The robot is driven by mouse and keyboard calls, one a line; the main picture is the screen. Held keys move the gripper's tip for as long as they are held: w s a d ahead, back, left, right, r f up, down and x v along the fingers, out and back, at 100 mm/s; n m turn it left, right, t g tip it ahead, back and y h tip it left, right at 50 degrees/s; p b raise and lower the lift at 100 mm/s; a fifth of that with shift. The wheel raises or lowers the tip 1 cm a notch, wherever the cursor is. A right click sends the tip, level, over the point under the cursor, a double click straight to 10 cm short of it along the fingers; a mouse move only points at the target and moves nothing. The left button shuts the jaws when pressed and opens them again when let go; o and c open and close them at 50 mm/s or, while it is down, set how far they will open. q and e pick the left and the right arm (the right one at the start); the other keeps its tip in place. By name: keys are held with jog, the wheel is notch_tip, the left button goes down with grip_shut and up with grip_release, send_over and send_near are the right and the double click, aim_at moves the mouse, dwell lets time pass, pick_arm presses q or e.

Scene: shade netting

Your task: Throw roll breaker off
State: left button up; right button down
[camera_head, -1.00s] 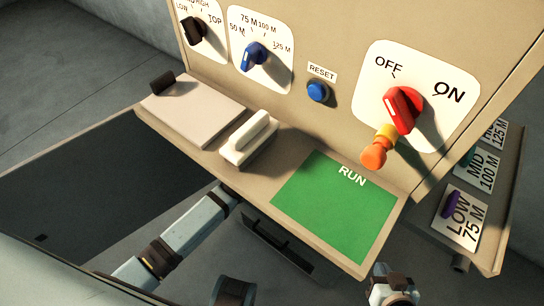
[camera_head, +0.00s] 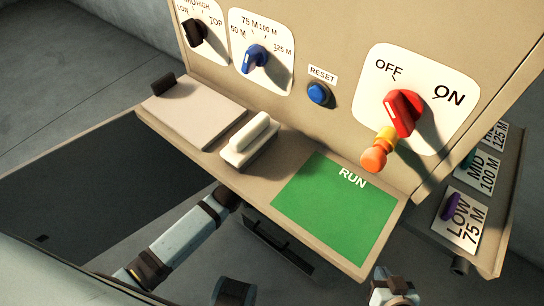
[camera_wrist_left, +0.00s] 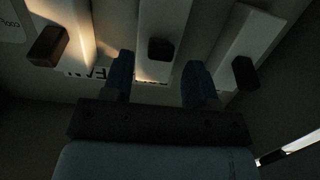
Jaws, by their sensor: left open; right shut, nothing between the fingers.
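A red rotary switch handle (camera_head: 403,112) sits on a white plate (camera_head: 450,75) marked OFF and ON, at the right of the tan panel. An orange knob (camera_head: 374,158) with a yellow collar stands just below it. I cannot tell clearly which mark the handle points at. My right gripper (camera_head: 384,273) is shut and empty at the bottom edge, below the shelf front and apart from the switch; it shows only in part. My left gripper is hidden under the shelf in the head view. In the left wrist view (camera_wrist_left: 160,80) it is open, its two blue fingers apart.
A blue reset button (camera_head: 318,93) and a blue selector (camera_head: 255,58) are left of the switch. The shelf carries a green RUN pad (camera_head: 330,215) and a white handle (camera_head: 250,138). A lever panel (camera_head: 470,215) stands at right. Pale strips with dark knobs (camera_wrist_left: 160,48) face the left gripper.

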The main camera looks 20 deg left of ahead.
pick_arm(q)
jog(key=v, duration=1)
jog(key=shift+s, duration=0.3)
jog(key=shift+a, duration=0.1)
